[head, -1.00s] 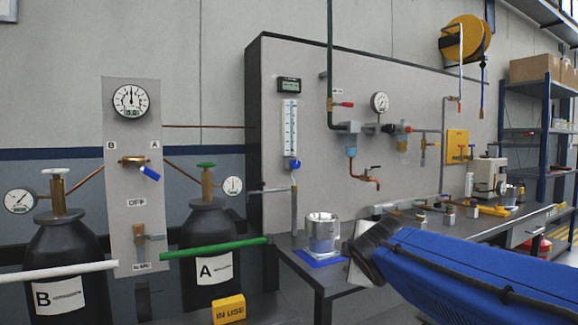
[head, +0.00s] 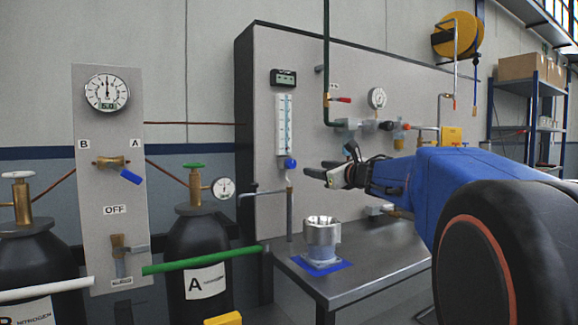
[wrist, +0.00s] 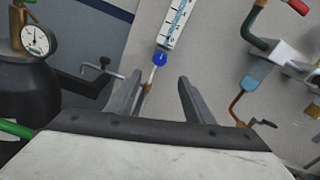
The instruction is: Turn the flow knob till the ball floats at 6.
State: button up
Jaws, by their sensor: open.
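The flow meter (head: 284,124) is a white upright tube with a blue scale on the grey panel. Its round blue flow knob (head: 291,163) sits at the lower end. The ball and scale numbers are too small to read. My gripper (head: 313,168) is a little right of the knob in the head view, apart from it, fingers pointing left. In the wrist view my gripper (wrist: 160,85) is open and empty, and the blue knob (wrist: 159,58) shows beyond the gap between the fingers. The flow meter's lower end (wrist: 174,25) shows above it.
A small dark display (head: 284,78) is above the meter. A metal pipe (head: 289,212) runs below the knob. A metal beaker (head: 322,232) stands on a blue mat on the bench (head: 360,266). Gas cylinder A (head: 196,250) is at left, and a red-handled valve (head: 340,99) is right of the meter.

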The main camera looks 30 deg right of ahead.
aim_at(292, 164)
jog(key=w, duration=1.5)
jog(key=shift+w+a, duration=0.3)
jog(key=shift+w, duration=0.05)
jog(key=c, duration=1.1)
